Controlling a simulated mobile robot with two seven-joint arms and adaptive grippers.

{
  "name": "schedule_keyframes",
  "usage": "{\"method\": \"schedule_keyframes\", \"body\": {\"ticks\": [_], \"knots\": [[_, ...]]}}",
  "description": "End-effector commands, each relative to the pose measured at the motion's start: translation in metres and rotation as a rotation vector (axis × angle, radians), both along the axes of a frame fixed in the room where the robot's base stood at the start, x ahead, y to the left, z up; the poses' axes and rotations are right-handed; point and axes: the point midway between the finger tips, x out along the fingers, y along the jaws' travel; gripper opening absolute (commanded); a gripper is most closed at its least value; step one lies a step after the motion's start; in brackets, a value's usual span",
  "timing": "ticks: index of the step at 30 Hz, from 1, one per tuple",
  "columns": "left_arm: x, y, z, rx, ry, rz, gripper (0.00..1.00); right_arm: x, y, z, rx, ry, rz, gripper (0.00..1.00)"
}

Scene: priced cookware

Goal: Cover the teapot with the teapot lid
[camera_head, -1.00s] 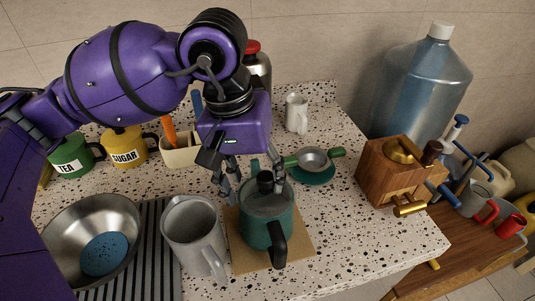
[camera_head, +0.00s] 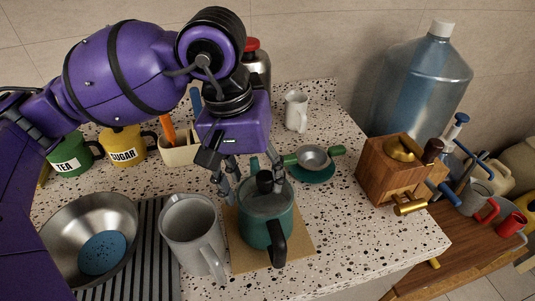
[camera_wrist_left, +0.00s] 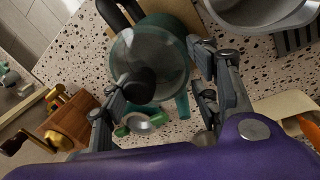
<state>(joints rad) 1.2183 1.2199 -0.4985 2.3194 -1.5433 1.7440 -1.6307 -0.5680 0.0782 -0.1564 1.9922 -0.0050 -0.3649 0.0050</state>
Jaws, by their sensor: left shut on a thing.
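The green teapot (camera_head: 262,232) stands on a brown board on the counter, its black handle toward the front. The grey, glassy teapot lid (camera_head: 264,202) with its black knob (camera_head: 265,182) lies over the teapot's mouth; I cannot tell whether it is fully seated. My left gripper (camera_head: 249,192) reaches down from above, one finger on each side of the lid, and is shut on it. The left wrist view also shows the lid (camera_wrist_left: 158,62) and its knob (camera_wrist_left: 138,88) between the fingers. The fingers partly hide the rim. My right gripper is not in view.
A grey mug (camera_head: 190,222) stands close left of the teapot. A metal bowl (camera_head: 125,225) is further left. A small strainer (camera_head: 311,158) on a green saucer is behind right. A wooden grinder (camera_head: 385,177) stands at right. Speckled counter is free at the front right.

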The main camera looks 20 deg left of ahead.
Motion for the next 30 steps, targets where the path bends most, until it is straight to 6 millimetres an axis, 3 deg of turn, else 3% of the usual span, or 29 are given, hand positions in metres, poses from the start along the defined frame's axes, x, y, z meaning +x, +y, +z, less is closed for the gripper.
{"method": "schedule_keyframes", "body": {"ticks": [11, 12, 16, 23, 28, 30], "knots": [[-0.0001, 0.0001, -0.0032, 0.000, 0.000, 0.000, 0.00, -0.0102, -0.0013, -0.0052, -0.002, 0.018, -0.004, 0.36], [-0.0001, 0.0001, -0.0032, 0.000, 0.000, 0.000, 0.60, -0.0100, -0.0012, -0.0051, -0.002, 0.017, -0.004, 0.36], [-0.0001, 0.0001, -0.0033, 0.000, 0.000, 0.000, 0.78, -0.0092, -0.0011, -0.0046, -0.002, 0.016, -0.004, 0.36], [-0.0002, 0.0000, -0.0034, 0.000, 0.001, 0.000, 0.78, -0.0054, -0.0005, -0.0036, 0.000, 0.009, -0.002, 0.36], [-0.0002, 0.0000, -0.0034, 0.000, 0.001, 0.000, 0.98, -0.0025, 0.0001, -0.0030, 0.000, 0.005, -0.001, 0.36], [-0.0002, 0.0000, -0.0034, 0.000, 0.001, 0.000, 1.00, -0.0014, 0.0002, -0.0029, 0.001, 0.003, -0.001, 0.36]]}}
